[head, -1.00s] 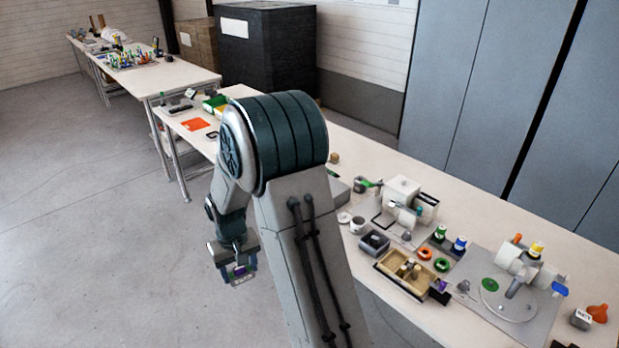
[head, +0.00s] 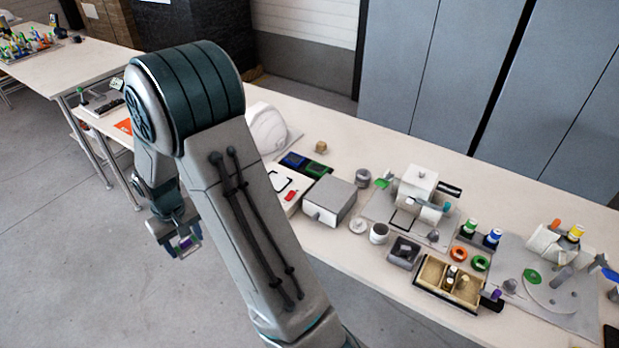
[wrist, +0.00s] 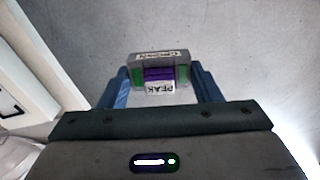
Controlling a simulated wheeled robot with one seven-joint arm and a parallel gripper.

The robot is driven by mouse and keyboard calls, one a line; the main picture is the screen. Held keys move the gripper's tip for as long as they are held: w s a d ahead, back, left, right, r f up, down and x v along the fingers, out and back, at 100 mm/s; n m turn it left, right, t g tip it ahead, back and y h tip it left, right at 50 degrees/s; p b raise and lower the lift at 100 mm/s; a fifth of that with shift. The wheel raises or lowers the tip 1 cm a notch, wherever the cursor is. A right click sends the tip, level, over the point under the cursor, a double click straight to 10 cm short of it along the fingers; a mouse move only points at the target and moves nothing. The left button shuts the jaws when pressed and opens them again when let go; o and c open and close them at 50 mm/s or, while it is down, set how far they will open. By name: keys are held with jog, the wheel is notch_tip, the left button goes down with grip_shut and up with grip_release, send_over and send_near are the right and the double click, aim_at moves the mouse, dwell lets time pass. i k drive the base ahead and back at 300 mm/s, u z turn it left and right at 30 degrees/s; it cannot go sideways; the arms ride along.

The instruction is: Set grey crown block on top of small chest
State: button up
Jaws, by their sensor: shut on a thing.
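My gripper (head: 184,244) is shut on the grey crown block (wrist: 158,57), held in the air left of the table. In the wrist view the block sits between the two blue fingers, with lettering, a purple middle and green patches on its sides. In the head view it is small and partly hidden by my gripper. A grey box with a light front, which looks like the small chest (head: 331,199), stands on the table right of my arm. Its top looks bare.
The long table (head: 330,263) carries a white helmet shell (head: 268,131), a white cup (head: 378,233), a dark grey tray (head: 404,252) and a tan tray (head: 430,270). My arm hides part of the table. Open floor lies under my gripper.

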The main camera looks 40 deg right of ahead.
aim_at(331, 192)
jog(key=i, duration=1.05)
jog(key=z, duration=2.6)
